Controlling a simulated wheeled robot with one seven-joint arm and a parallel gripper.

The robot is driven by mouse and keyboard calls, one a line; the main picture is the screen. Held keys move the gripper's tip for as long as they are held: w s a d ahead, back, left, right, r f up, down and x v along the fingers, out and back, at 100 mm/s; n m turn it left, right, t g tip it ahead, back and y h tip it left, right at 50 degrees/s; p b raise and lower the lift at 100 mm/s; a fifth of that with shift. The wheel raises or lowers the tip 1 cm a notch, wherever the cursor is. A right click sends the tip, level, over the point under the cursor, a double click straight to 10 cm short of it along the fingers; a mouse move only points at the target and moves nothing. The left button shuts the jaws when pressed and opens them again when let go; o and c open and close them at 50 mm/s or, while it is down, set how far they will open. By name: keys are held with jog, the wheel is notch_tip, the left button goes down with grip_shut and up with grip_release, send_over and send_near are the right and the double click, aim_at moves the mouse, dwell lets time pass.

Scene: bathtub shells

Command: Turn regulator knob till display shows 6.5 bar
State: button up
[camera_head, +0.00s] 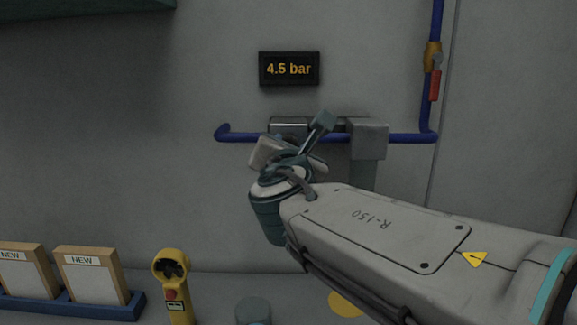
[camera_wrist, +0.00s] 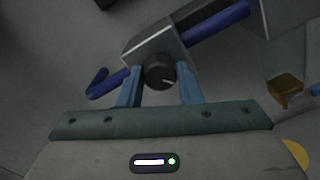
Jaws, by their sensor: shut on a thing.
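The display (camera_head: 289,69) on the wall reads 4.5 bar in orange digits on black. In the wrist view the regulator knob (camera_wrist: 160,75) is a dark round knob with a pale pointer mark, on the front of a grey block (camera_wrist: 152,46) set on the blue pipe. My gripper (camera_wrist: 160,80) has its two blue fingers on either side of the knob, shut on it. In the head view my gripper (camera_head: 290,140) is at the regulator below the display, and my wrist hides the knob there.
A blue pipe (camera_head: 400,138) runs along the wall and turns up at right, with a red-handled valve (camera_head: 434,85). A yellow handheld device (camera_head: 172,285) and two boxes marked NEW in a blue tray (camera_head: 125,306) stand at lower left.

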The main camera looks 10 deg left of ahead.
jog(key=shift+a+f+m+b, duration=0.1)
jog(key=shift+f+m+b, duration=0.1)
jog(key=shift+m+b, duration=1.45)
jog(key=o, duration=1)
jog(key=shift+s, duration=0.1)
jog(key=shift+r, duration=0.1)
